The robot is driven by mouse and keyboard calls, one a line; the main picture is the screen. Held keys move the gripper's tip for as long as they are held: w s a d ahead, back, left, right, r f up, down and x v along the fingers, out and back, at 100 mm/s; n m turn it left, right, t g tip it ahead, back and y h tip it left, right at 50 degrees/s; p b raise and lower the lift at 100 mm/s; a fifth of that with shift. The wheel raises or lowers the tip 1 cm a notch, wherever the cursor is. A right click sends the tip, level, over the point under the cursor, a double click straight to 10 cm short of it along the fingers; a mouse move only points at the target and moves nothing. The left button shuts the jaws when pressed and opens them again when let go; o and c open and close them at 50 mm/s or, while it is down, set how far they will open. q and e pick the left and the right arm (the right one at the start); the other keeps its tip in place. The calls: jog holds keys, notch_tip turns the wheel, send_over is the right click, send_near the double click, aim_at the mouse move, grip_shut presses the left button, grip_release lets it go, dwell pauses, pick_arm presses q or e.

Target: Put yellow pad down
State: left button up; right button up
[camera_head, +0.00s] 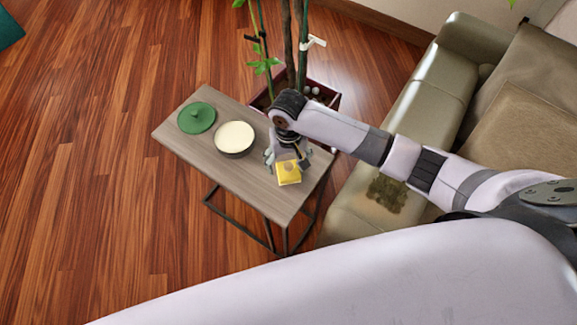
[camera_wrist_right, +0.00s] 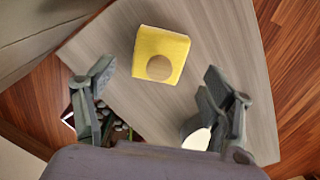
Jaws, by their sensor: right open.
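The yellow pad (camera_head: 289,173) lies on the small wooden side table (camera_head: 240,184), toward its right end. It has a round tan spot on top. In the right wrist view the yellow pad (camera_wrist_right: 161,55) lies flat on the tabletop, beyond the fingertips and apart from them. My right gripper (camera_head: 283,158) is over the table, beside the pad. Its two fingers are spread wide in the wrist view (camera_wrist_right: 160,88), with nothing between them. My left gripper is not in view.
A round bowl with cream-coloured contents (camera_head: 235,137) and a green lid (camera_head: 197,117) sit on the table's left part. A potted plant (camera_head: 322,94) stands behind the table. A beige sofa (camera_head: 405,105) is close on the right. Open wood floor (camera_head: 80,150) lies to the left.

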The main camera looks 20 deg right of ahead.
aim_at(289, 166)
notch_tip(289, 166, up, 7)
jog(key=shift+r, duration=0.1)
dwell(0.7)
